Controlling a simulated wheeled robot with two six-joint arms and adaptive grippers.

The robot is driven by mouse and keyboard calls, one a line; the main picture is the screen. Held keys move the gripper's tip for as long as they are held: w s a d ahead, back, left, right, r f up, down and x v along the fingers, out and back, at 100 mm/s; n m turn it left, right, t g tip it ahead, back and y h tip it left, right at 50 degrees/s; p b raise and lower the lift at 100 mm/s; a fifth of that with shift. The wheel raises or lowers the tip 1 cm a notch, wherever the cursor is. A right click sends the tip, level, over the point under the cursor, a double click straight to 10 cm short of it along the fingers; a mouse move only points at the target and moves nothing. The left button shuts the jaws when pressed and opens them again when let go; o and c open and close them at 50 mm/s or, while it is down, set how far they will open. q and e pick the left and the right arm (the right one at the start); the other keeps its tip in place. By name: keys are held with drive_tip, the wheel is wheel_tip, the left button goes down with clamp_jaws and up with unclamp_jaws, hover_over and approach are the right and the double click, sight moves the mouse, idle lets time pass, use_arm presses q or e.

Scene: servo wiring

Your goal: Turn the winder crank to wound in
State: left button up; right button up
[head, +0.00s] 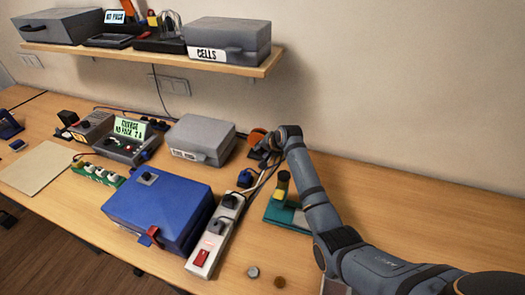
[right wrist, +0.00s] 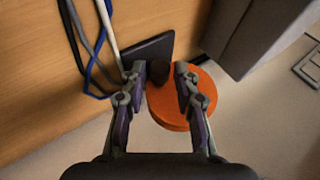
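The winder shows as an orange disc (right wrist: 182,100) with a dark round crank knob (right wrist: 159,72) near its upper left edge in the right wrist view. A dark flat plate (right wrist: 150,50) is behind the knob. In the head view the orange disc (head: 257,137) is at the back of the table near the wall, partly hidden by my right gripper (head: 268,152). In the right wrist view the fingers of my right gripper (right wrist: 160,74) are on either side of the knob, very close to it. Whether both touch it is unclear. My left gripper is not in view.
A grey box (head: 203,139) stands left of the winder, and a blue case (head: 160,211) is nearer the front. A power strip (head: 215,237) and a teal stand (head: 284,210) are in front. Cables (right wrist: 92,45) run beside the winder. A shelf (head: 190,62) hangs above.

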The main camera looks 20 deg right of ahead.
clamp_jaws()
drive_tip(key=shift+f+t+y, duration=0.4)
drive_tip(key=shift+y, duration=0.2)
drive_tip(key=f+m+t+y+b, duration=0.1)
drive_tip(key=t+y+b, duration=0.1)
drive_tip(key=b, duration=0.2)
drive_tip(key=shift+w+a+f, duration=0.1)
drive_tip(key=shift+f, duration=0.1)
drive_tip(key=shift+r+t+b, duration=0.1)
drive_tip(key=shift+t+b, duration=0.2)
drive_tip(key=shift+b, duration=0.15)
drive_tip(key=shift+a+r+y, duration=0.1)
drive_tip(key=shift+r+y, duration=0.2)
drive_tip(key=shift+y, duration=0.1)
drive_tip(key=shift+o, duration=2.3)
unclamp_jaws()
